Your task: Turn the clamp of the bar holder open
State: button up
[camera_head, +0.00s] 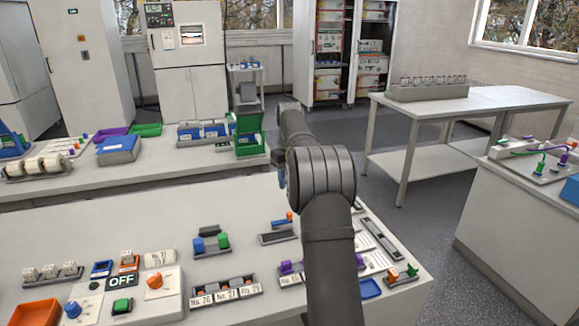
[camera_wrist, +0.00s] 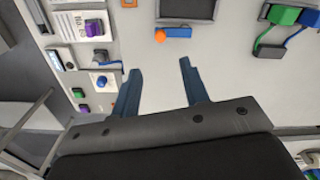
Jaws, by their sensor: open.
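A small blue bar-shaped part with an orange round end (camera_wrist: 172,33) lies on the pale bench top in the wrist view; it looks like the clamp, though I cannot be sure. It also shows in the head view, left of my arm (camera_head: 281,222). A dark rectangular holder (camera_wrist: 186,9) is beside it, cut by the top edge of the wrist view; it also shows in the head view (camera_head: 278,238). My gripper (camera_wrist: 159,66) is open and empty, its two blue fingers apart. The blue part appears just beyond the fingertips, not between them.
Green and blue connectors on a dark base (camera_wrist: 270,50) lie to the right in the wrist view. Purple blocks (camera_wrist: 94,27) and panels lie to the left. A row of labelled cells (camera_head: 226,292) sits near the front.

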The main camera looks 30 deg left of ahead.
jog(key=shift+r, duration=2.4)
notch_tip(320, 180, down, 18)
jog(key=shift+r, duration=0.2)
jog(key=shift+r, duration=0.1)
